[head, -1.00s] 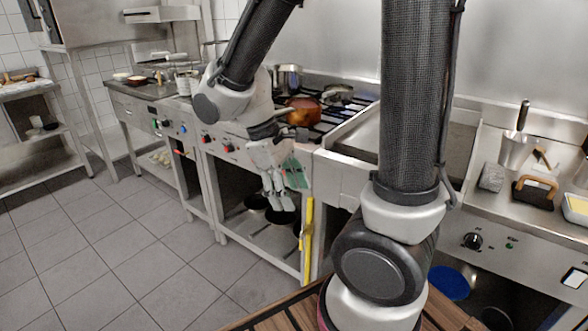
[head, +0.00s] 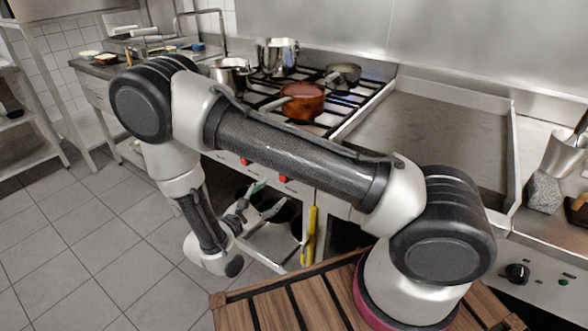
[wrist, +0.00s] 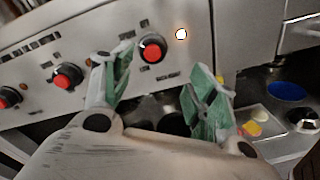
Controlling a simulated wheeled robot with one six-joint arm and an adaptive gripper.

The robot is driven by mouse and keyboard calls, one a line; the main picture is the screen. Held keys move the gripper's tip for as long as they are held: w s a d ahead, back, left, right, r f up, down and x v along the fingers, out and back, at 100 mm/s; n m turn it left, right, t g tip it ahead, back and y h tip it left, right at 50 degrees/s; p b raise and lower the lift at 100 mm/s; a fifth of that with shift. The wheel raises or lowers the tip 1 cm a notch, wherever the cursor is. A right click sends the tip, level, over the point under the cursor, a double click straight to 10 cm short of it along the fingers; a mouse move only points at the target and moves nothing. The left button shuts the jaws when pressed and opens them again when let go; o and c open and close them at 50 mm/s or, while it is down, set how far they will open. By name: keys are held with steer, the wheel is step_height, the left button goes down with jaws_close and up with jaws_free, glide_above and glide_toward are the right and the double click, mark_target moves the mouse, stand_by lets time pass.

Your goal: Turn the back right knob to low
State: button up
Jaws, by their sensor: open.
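The stove's front panel (wrist: 105,50) fills the upper wrist view. Red-faced knobs sit along it: a right knob (wrist: 152,48), a middle knob (wrist: 66,76) and a left knob (wrist: 8,97). I cannot tell which one serves the back right burner; the panel markings are too small to read. My gripper (wrist: 160,70) is open and empty, its green-padded fingers below and either side of the right knob in the picture, apart from it. In the head view my gripper (head: 263,198) is low in front of the stove, and a red knob (head: 283,179) shows below my arm.
An orange-brown pan (head: 302,101), a steel pot (head: 278,57) and another pan (head: 343,75) stand on the burners. A flat griddle (head: 430,130) is to the right. A yellow upright bar (head: 311,235) stands by the open shelf. Tiled floor at left is clear.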

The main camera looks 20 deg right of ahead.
steer(key=w+d+m, duration=0.1)
steer(key=w+d, duration=0.4)
steer(key=shift+d+r+t, duration=0.35)
steer(key=shift+d+t, duration=0.05)
steer(key=c, duration=1)
